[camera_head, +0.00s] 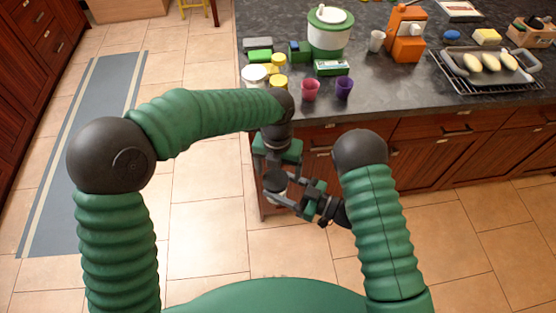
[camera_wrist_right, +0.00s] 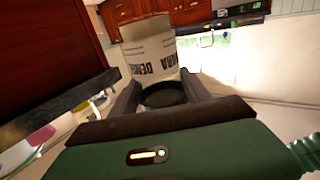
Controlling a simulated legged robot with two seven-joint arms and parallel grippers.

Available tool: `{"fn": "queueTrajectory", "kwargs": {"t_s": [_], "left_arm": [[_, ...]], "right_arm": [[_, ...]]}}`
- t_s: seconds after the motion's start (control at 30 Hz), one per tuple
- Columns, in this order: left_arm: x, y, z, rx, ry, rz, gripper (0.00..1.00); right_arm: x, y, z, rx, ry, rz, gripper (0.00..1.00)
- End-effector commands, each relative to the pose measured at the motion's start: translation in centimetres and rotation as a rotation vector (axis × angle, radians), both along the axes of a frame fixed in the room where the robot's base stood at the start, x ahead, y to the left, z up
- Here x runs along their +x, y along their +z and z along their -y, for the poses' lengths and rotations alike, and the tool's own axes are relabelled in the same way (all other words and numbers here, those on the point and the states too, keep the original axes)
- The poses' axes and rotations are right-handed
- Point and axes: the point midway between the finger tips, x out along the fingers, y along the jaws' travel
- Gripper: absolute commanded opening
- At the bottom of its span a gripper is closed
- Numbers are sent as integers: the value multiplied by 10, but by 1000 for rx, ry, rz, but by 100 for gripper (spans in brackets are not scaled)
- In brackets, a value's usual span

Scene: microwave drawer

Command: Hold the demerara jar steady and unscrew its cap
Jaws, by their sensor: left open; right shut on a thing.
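The demerara jar (camera_wrist_right: 150,55) shows in the right wrist view, pale with dark lettering that reads upside down. Its dark round cap (camera_wrist_right: 165,95) is at the near end, between the fingers of my right gripper (camera_wrist_right: 163,92). The right gripper (camera_head: 290,190) is shut on the cap, in front of the counter. My left gripper (camera_head: 274,170) is open and points down, close to the right gripper. In the head view the two grippers overlap and I cannot make out the jar clearly. Contact between the left fingers and the jar is not visible.
The dark counter (camera_head: 390,100) edge and wooden cabinets (camera_head: 440,155) lie just beyond the grippers. Cups (camera_head: 310,90), yellow and white lidded containers (camera_head: 254,75), a green-white pot (camera_head: 328,35) and an orange machine (camera_head: 405,35) stand on it.

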Motion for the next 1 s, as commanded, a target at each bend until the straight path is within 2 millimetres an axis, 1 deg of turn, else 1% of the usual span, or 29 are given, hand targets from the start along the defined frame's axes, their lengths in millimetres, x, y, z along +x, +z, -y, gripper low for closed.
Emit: {"fn": "queueTrajectory", "kwargs": {"t_s": [0.03, 0.13, 0.4, 0.47, 0.9, 0.93, 1.0], "left_arm": [[-1, -7, 0, 2, -1, -2, 83], [-1, -16, 0, 1, -1, -1, 83], [0, -19, 0, 1, 1, 1, 83], [0, -19, 0, 1, 1, 1, 76], [-2, -19, 4, -5, -1, -1, 19], [-2, -19, 4, -6, -2, -1, 66], [-2, -18, 4, -6, -2, -1, 75]], "right_arm": [[0, 0, 0, 1, 0, 0, 0], [0, 0, 0, 0, 0, 1, 0], [0, 0, 0, 0, 0, 1, 0], [0, 0, 0, 0, 0, 1, 0], [0, 1, -1, 2, 3, 1, 0], [0, 1, -2, 2, 3, 1, 0], [0, 1, -2, 2, 3, 1, 0]]}}
